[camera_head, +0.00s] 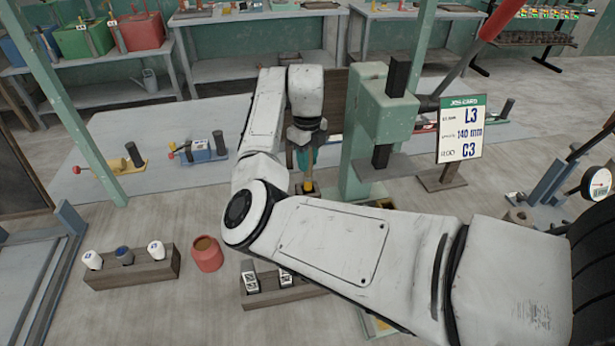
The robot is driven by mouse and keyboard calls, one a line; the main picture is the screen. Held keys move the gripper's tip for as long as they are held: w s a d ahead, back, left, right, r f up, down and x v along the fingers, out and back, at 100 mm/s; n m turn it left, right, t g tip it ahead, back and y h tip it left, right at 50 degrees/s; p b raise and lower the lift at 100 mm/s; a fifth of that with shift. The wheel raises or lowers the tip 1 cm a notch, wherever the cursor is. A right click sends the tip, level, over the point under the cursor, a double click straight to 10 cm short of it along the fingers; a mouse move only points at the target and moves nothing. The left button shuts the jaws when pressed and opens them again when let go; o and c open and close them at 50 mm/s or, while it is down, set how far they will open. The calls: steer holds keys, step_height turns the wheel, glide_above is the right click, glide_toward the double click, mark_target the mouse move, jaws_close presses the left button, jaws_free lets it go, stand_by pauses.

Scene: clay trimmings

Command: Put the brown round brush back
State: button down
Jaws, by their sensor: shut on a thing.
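My gripper (306,160) hangs down near the middle of the view, left of the pale green press post. It is shut on a narrow tan-brown thing with a dark lower end, which looks like the brown round brush (309,180). The brush points down. My forearm hides what lies just below and in front of it, so I cannot tell whether its tip touches anything.
A wooden rack (133,271) with white and blue-topped pieces and a red pot (207,254) stand at lower left. A second block (262,298) is partly under my arm. A sign card (461,129) stands right of the green post (360,150). Benches line the back.

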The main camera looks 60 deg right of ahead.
mark_target(307, 175)
steer(key=shift+f+p, duration=0.4)
steer(key=shift+f, duration=2.35)
steer(key=shift+f, duration=0.15)
steer(key=c, duration=0.9)
jaws_free()
step_height(307, 175, up, 12)
steer(key=shift+r+b, duration=0.2)
steer(key=shift+b, duration=0.7)
